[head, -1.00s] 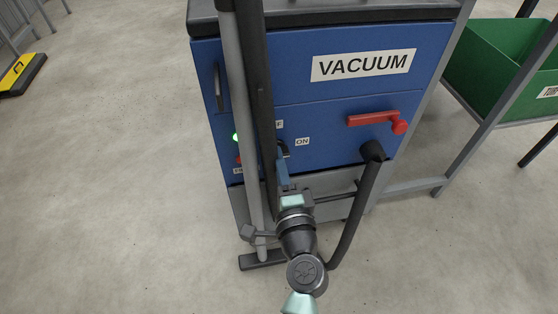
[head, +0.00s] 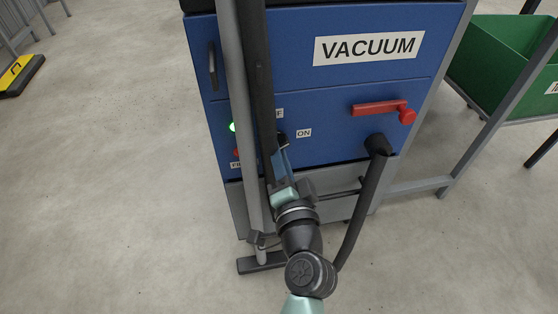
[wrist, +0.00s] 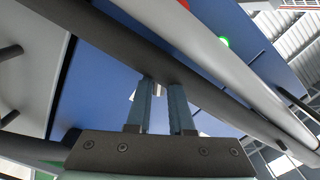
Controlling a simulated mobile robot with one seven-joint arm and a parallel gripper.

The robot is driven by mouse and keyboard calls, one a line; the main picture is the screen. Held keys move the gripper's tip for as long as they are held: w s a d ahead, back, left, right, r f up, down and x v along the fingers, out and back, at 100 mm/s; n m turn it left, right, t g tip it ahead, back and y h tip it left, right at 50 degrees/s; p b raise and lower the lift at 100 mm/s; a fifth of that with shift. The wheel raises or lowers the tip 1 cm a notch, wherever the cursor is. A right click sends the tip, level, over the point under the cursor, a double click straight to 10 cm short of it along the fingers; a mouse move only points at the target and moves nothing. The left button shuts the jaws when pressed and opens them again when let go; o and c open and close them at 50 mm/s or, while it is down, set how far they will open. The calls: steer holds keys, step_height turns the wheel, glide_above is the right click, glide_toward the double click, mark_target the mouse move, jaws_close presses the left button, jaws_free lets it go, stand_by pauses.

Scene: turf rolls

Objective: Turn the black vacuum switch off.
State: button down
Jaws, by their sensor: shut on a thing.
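The black vacuum switch (head: 283,139) is on the front of the blue vacuum cabinet, between a partly hidden OFF label (head: 279,113) and the ON label (head: 303,133). Only a small part of it shows, beside the black tube. My gripper (head: 281,151) reaches up to it from below, with its blue fingers close together at the switch. The switch's exact angle cannot be told.
A grey pole (head: 241,120) and a black tube (head: 262,90) stand close in front of the panel. A red handle (head: 380,108) and a black hose (head: 364,200) are to the right. A green lamp (head: 232,127) glows at the left. Open floor lies left.

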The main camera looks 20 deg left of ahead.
steer(key=shift+f+n+b, duration=0.1)
steer(key=shift+n+b, duration=4.25)
steer(key=shift+n, duration=1.55)
steer(key=c, duration=0.8)
jaws_free()
steer(key=shift+s, duration=0.1)
steer(key=p+v, duration=0.3)
steer(key=v, duration=1)
